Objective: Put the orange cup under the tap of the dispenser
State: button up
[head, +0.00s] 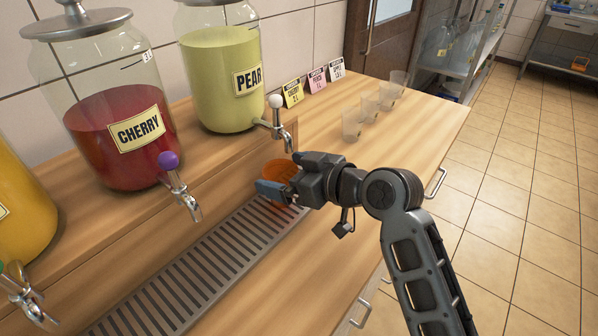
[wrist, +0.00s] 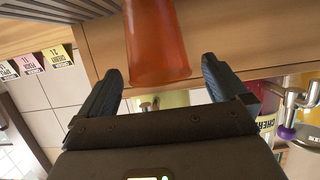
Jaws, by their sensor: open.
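The orange cup (head: 279,170) stands at the far end of the drip grate, just below the tap (head: 287,138) of the pear dispenser (head: 222,75). My gripper (head: 282,188) is open at the cup's near side and partly hides it. In the wrist view, which looks upside down, the cup (wrist: 158,40) lies between the two spread fingers of my gripper (wrist: 161,75), with a visible gap on each side. The cherry dispenser (head: 115,110), with a purple-knobbed tap (head: 183,187), stands left of the pear one.
The slotted drip grate (head: 200,265) runs along the wooden counter below the dispenser shelf. Several clear cups (head: 352,125) stand in a row at the back right. Small cards (head: 317,80) lean on the wall. A yellow dispenser (head: 20,205) is at the left edge. The front counter is clear.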

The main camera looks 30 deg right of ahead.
aim_at(270, 170)
jog(key=shift+x, duration=1.85)
